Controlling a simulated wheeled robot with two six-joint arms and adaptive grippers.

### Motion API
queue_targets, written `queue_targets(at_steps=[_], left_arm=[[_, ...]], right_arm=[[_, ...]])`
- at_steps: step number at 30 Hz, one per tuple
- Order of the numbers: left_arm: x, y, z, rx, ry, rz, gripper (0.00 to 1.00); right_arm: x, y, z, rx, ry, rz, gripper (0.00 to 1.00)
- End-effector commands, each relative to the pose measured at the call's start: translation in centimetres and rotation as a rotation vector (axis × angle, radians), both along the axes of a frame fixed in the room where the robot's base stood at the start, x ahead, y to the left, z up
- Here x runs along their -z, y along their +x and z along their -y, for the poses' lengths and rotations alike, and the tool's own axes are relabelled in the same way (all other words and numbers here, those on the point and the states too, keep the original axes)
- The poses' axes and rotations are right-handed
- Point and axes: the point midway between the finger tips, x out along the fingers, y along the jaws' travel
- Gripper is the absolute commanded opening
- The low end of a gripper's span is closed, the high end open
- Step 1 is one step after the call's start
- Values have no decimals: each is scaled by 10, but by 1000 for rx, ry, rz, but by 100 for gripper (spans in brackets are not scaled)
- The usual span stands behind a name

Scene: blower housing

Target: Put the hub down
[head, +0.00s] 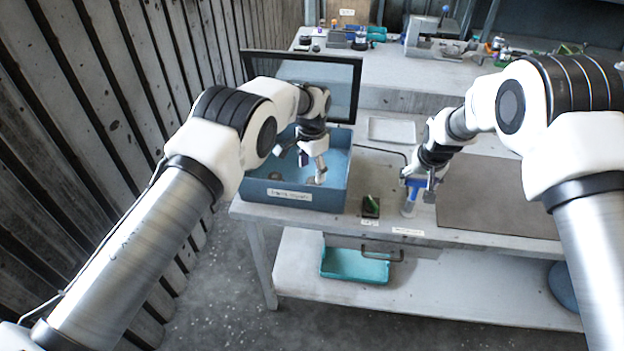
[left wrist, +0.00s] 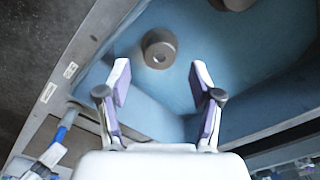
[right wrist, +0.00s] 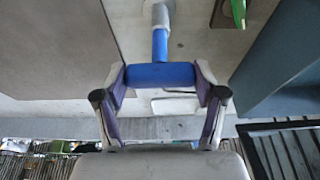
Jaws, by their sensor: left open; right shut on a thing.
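A dark brown round hub with a central hole (left wrist: 168,44) lies on the blue floor of the open box (head: 332,200). My left gripper (head: 312,168) reaches into the box. In the left wrist view its fingers (left wrist: 161,76) are open and empty, with the hub beyond the fingertips and apart from them. Part of a second dark round piece (left wrist: 235,3) shows at that view's top edge. My right gripper (head: 418,188) is shut on the blue crossbar of a T-shaped tool (right wrist: 160,74). Its blue shaft ends in a grey part at the table.
The box's dark lid (head: 335,75) stands open behind it. A small black holder with a green item (head: 370,206) sits between the box and the tool. A brown mat (head: 490,212) lies right, a pale tray (head: 392,130) behind. A teal bin (head: 350,265) is below.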

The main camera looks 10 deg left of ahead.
Motion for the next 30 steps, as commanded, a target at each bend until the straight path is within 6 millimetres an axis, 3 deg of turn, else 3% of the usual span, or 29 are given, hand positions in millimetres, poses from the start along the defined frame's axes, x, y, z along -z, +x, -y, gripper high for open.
queue_targets(at_steps=[3, 9, 20, 30], left_arm=[[-32, 0, 0, 1, 1, 1, 65], [-63, 0, 0, 0, 0, 0, 65], [-67, -1, 0, 0, 0, -1, 65], [-66, -1, 0, 0, 0, -1, 65]], right_arm=[[0, 0, 0, 0, 0, 0, 36], [1, 0, 0, 0, 0, 0, 36], [0, 0, 0, 0, 0, -1, 36], [-21, 0, 0, 0, 0, 1, 37]])
